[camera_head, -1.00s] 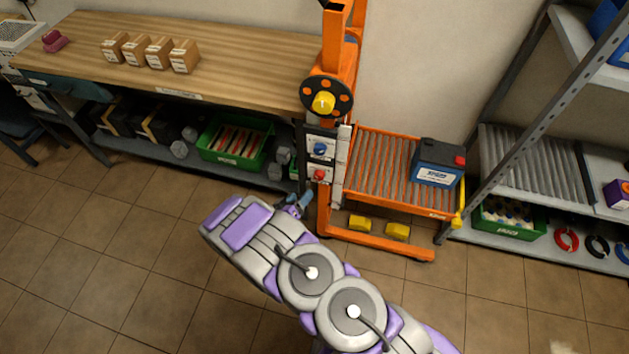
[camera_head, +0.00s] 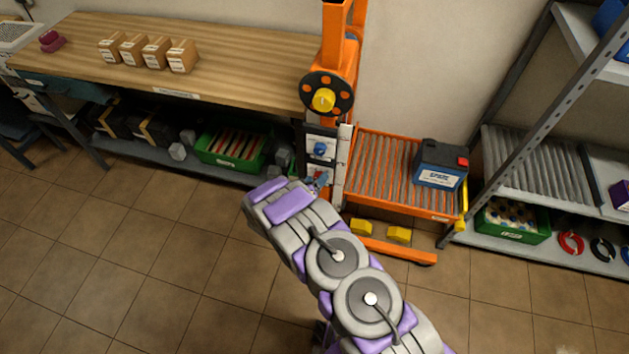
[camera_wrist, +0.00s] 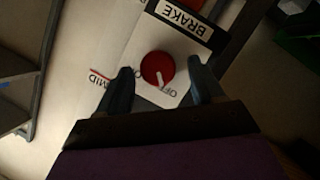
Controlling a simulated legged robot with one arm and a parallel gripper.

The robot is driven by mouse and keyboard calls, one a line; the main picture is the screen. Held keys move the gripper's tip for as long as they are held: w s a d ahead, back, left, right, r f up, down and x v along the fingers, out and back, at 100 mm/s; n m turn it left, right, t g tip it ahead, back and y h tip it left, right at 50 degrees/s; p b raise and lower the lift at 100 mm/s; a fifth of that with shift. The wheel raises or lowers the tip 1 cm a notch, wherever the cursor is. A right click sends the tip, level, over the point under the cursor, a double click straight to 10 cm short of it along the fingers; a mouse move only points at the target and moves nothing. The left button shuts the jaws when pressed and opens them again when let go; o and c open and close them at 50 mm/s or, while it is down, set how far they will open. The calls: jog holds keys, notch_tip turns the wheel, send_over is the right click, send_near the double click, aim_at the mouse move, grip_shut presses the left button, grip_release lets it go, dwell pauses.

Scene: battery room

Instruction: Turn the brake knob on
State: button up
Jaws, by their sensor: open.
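The red brake knob (camera_wrist: 157,69) sits on a white plate (camera_wrist: 137,52) under a black label reading BRAKE (camera_wrist: 184,20) in the wrist view. The lettering appears upside down, with OFF beside the knob and MID further left. A pale pointer mark on the knob points toward OFF. My gripper (camera_wrist: 159,84) is open, with one dark finger on each side of the knob; I cannot tell whether either touches it. In the head view my gripper (camera_head: 317,184) is at the lower panel of the orange lift (camera_head: 337,60), covering most of the red knob.
A blue knob (camera_head: 320,149) is just above, and a handwheel with a yellow hub (camera_head: 323,99) is higher up. A roller bed with a battery (camera_head: 440,165) is to the right. The workbench (camera_head: 220,60) is at left. Tiled floor is free in front.

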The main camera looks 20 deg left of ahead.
jog(key=shift+c, duration=0.4)
jog(key=c, duration=1)
jog(key=shift+p, duration=0.3)
jog(key=shift+s+d+f+m+y+p, duration=0.1)
jog(key=shift+d+m+y+p, duration=0.2)
jog(key=shift+m+y+p, duration=1.4)
jog(key=shift+w+d+f+m+y+p, duration=0.1)
jog(key=shift+d+m+y+p, duration=0.2)
jog(key=shift+m+y+p, duration=1.4)
jog(key=shift+s+d+f+m+y+p, duration=0.1)
jog(key=shift+d+m+y+p, duration=0.4)
jog(key=shift+m+p, duration=2.2)
jog(key=shift+a+r, duration=0.1)
jog(key=shift+a, duration=0.1)
